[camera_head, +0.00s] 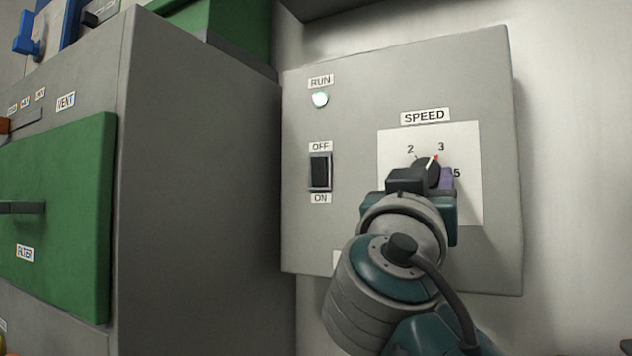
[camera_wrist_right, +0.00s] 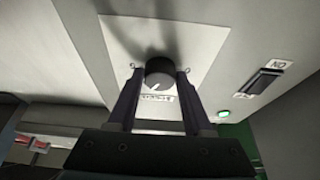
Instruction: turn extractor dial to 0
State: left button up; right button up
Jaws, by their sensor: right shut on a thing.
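The black dial (camera_head: 428,167) sits on a white plate (camera_head: 470,205) under the SPEED label (camera_head: 425,116) on the grey panel. Its white pointer line slants up toward the 3, near a red mark. The 2, 3 and 5 show; the other marks are hidden behind my right gripper (camera_head: 432,176). In the right wrist view the dial (camera_wrist_right: 158,73) sits between the two dark fingers of the right gripper (camera_wrist_right: 159,78), which is shut on it. My left gripper is not in view.
Left of the dial is a black rocker switch (camera_head: 320,172) between OFF and ON labels, below a lit RUN lamp (camera_head: 320,99). A grey cabinet (camera_head: 190,190) with a green door (camera_head: 60,220) stands to the left. Bare wall (camera_head: 575,150) is right of the panel.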

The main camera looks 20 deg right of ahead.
grip_shut()
